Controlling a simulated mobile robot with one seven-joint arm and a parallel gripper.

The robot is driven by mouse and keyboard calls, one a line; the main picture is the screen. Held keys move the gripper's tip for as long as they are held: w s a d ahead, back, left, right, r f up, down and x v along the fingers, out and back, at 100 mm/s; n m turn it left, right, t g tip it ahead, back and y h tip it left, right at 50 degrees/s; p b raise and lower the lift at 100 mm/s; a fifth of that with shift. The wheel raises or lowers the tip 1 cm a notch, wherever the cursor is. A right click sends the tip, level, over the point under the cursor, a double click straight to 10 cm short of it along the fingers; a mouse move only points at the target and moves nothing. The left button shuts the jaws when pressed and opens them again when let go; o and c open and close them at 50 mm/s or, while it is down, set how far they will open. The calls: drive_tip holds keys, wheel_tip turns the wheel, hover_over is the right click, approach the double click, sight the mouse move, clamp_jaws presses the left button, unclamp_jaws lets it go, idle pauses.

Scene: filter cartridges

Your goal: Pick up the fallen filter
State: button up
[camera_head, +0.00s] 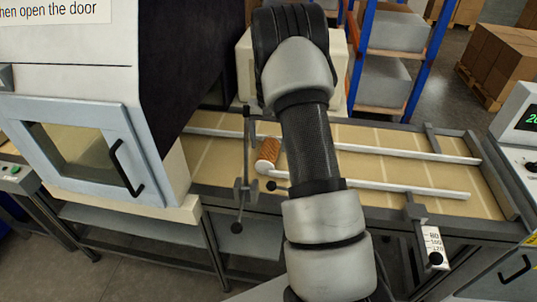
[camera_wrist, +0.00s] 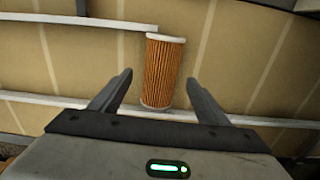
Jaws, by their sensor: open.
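The fallen filter (camera_head: 268,154) is an orange-brown pleated cylinder with white end caps. It lies on its side on the tan conveyor belt (camera_head: 350,137), partly beside my arm in the head view. In the wrist view the filter (camera_wrist: 163,72) lies ahead, with its near end reaching between the fingertips of my gripper (camera_wrist: 160,78). My gripper is open, with a finger on each side and gaps between the fingers and the filter. Whether it is above the filter or level with it is hard to tell. The head view does not clearly show my fingers.
White guide rails (camera_head: 390,185) run along the belt, close to the filter's ends. A dark upright post with a clamp (camera_head: 246,190) stands just left of the filter. A machine with a handled door (camera_head: 85,160) is at the left. The belt to the right is clear.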

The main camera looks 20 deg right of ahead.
sight(268, 148)
wheel_tip(268, 148, down, 4)
drive_tip(key=shift+w+f, duration=0.15)
drive_tip(key=shift+f, duration=0.1)
drive_tip(key=shift+c, duration=0.4)
drive_tip(key=c, duration=1.1)
drive_tip(key=shift+r, duration=0.1)
